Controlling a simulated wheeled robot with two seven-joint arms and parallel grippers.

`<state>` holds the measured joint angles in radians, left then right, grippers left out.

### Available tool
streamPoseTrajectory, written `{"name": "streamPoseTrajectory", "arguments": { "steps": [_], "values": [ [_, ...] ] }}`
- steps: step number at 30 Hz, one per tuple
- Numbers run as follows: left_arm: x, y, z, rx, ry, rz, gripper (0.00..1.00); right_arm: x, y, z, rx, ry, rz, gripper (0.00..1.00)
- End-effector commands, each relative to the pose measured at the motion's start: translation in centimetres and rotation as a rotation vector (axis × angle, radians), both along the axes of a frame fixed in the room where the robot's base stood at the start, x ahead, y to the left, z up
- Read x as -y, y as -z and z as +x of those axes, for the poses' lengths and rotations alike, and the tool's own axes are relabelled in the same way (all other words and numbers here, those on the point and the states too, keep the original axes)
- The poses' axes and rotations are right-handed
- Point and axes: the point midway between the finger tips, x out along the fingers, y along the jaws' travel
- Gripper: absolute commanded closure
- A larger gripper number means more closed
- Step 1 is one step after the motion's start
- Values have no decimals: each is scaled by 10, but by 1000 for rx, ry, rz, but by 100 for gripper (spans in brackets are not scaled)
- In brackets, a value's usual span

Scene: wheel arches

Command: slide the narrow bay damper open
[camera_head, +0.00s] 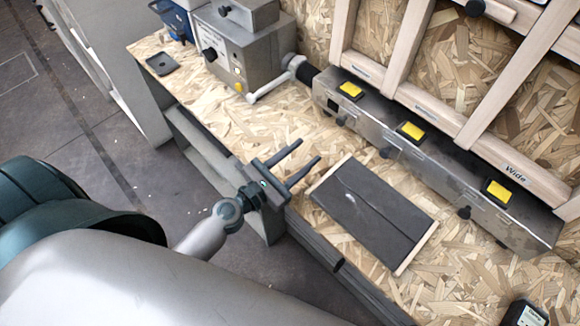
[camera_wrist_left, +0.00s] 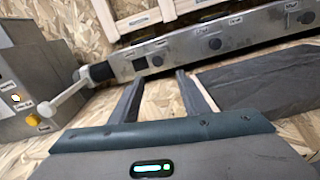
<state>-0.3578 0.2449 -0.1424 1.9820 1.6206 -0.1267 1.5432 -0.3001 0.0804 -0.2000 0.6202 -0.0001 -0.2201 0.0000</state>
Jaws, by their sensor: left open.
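A long metal duct (camera_head: 440,168) runs along the foot of the wooden frame, with yellow pads on top and dark knobs on its front. Its leftmost yellow pad (camera_head: 351,90) is below the narrowest-looking bay. That bay's label is too small to read, and so is the damper's state. A dark knob (camera_head: 341,120) is near that end. The duct's front and knobs (camera_wrist_left: 157,60) also show in the left wrist view. My left gripper (camera_head: 308,150) is open and empty, over the bench, apart from the duct, its fingers (camera_wrist_left: 159,76) pointing toward it. My right gripper is out of view.
A dark slab (camera_head: 375,212) lies on the chipboard bench right of my left gripper. A metal box (camera_head: 240,55) with a pale lever (camera_head: 268,88) stands at the duct's left end. A bay marked "Wide" (camera_head: 515,170) is at right. A dark device (camera_head: 525,313) sits bottom right.

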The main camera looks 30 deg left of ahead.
Motion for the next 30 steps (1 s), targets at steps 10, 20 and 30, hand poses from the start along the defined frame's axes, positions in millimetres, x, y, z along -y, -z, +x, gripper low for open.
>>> {"name": "streamPoseTrajectory", "arguments": {
  "steps": [10,20,30],
  "values": [
    [-13,1,-37,-1,1,1,58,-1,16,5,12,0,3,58],
    [-14,0,-39,0,0,1,58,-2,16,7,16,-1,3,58],
    [-14,0,-39,0,0,1,58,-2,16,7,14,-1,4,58]
  ]
}}
